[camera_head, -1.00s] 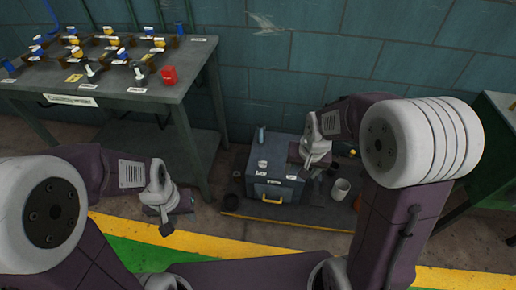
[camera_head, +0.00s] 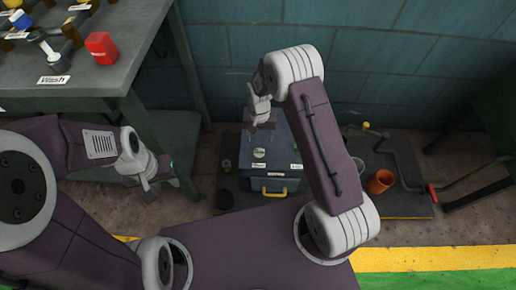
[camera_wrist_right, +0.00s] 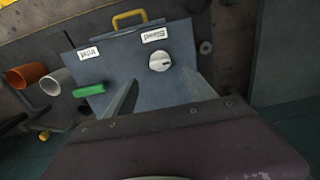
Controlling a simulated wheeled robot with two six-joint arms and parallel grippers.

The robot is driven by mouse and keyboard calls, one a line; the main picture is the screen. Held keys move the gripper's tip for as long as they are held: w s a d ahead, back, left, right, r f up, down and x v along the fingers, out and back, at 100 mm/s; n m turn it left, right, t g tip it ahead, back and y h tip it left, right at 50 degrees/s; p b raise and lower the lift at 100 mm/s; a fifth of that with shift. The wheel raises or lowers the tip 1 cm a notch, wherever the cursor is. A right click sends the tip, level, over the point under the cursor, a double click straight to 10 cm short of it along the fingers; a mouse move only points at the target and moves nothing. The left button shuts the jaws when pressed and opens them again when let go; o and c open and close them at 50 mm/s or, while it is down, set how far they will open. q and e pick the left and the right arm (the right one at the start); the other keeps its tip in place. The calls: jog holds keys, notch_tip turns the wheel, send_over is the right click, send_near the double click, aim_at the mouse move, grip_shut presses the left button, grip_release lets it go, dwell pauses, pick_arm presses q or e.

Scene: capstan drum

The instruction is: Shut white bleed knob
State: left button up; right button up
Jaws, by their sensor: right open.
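The white bleed knob (camera_wrist_right: 159,61) is a round dial on top of the blue-grey box (camera_wrist_right: 115,65), beside a white label, in the right wrist view. In the head view the knob (camera_head: 259,153) shows on the box lid (camera_head: 285,150), just below my right gripper (camera_head: 262,122). My right gripper's fingers (camera_wrist_right: 160,95) are spread and empty, pointing toward the box with the knob ahead of them, apart from it. My left gripper (camera_head: 152,182) hangs left of the box, away from it; its jaw opening is unclear.
A green handle (camera_wrist_right: 88,90) is on the box, left of the knob in the wrist view. The box has a yellow handle (camera_head: 268,191). An orange cup (camera_head: 380,182) and pipework stand right of it. A workbench (camera_head: 80,85) with a red block (camera_head: 102,47) is at left.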

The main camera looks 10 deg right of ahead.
aim_at(259, 150)
jog(key=shift+f, duration=0.2)
notch_tip(259, 150, down, 9)
jog(key=b, duration=0.5)
jog(key=shift+r, duration=0.1)
jog(key=shift+c, duration=0.3)
